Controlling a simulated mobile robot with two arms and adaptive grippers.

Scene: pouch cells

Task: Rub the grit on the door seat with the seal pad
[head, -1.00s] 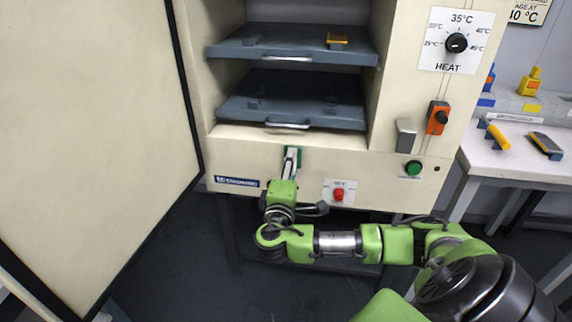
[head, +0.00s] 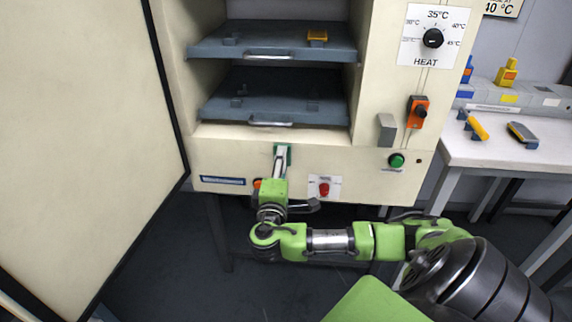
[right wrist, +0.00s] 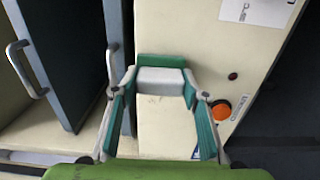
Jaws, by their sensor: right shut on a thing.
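My right gripper (head: 281,154) is at the cream front strip (head: 228,160) below the cabinet opening, apparently the door seat. In the right wrist view, my right gripper (right wrist: 160,85) is shut on a block with a green back and a pale lower part, apparently the seal pad (right wrist: 160,76). The pad sits between the fingertips, close to the cream face (right wrist: 165,125); I cannot tell whether it touches. A few faint dark specks, perhaps grit (right wrist: 154,98), show beside the pad. In the head view the gripper hides most of the pad. My left gripper is not in view.
The cabinet door (head: 75,130) stands open at the left. Two grey shelves (head: 275,110) with handles are above the gripper. A red button (head: 323,189), a green button (head: 397,160) and an orange button (right wrist: 221,110) are nearby. A white side table (head: 490,150) stands at the right.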

